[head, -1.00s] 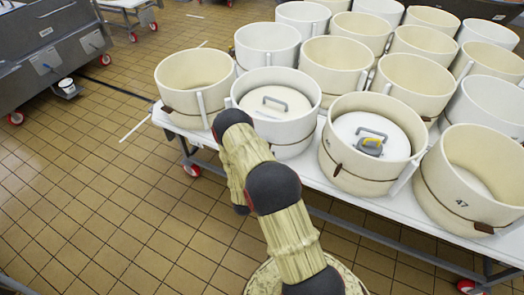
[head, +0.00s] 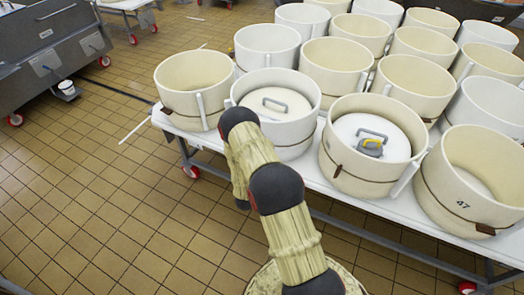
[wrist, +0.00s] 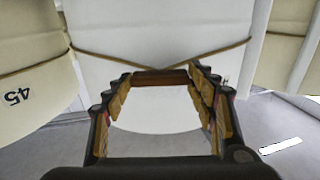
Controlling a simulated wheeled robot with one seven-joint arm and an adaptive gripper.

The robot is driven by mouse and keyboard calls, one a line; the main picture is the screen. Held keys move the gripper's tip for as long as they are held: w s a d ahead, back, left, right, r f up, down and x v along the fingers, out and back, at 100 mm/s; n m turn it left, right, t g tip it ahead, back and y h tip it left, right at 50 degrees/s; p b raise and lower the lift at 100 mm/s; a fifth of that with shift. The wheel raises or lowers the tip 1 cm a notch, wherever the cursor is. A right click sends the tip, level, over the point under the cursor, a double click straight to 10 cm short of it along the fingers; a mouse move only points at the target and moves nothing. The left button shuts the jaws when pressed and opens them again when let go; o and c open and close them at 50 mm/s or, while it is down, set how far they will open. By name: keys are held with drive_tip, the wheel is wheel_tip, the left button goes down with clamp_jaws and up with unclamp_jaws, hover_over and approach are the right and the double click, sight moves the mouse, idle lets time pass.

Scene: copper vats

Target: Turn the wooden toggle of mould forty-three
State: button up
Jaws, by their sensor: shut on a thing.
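A white mould (head: 276,78) with a lid and grey handle stands at the table's front edge in the head view, behind my arm. In the wrist view the mould's pale wall (wrist: 150,45) fills the upper middle, with a brown cord (wrist: 105,59) around it. The wooden toggle (wrist: 160,77) lies crosswise on the cord. My gripper (wrist: 161,84) has a fingertip at each end of the toggle and is shut on it. In the head view my arm hides gripper and toggle.
A lidded mould (head: 362,178) with a grey-yellow object on its handle and mould 47 (head: 455,195) stand to the right. An open mould (head: 190,95) stands left. Several more fill the white table (head: 315,178). Tiled floor (head: 80,190) in front is clear.

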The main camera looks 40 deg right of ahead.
drive_tip(key=c, duration=0.5)
drive_tip(key=shift+s+m+b, duration=0.1)
drive_tip(key=shift+m+b, duration=3.65)
drive_tip(key=shift+m, duration=5.15)
drive_tip(key=shift+f, duration=0.1)
drive_tip(key=o, duration=1.1)
drive_tip(key=shift+o, duration=0.2)
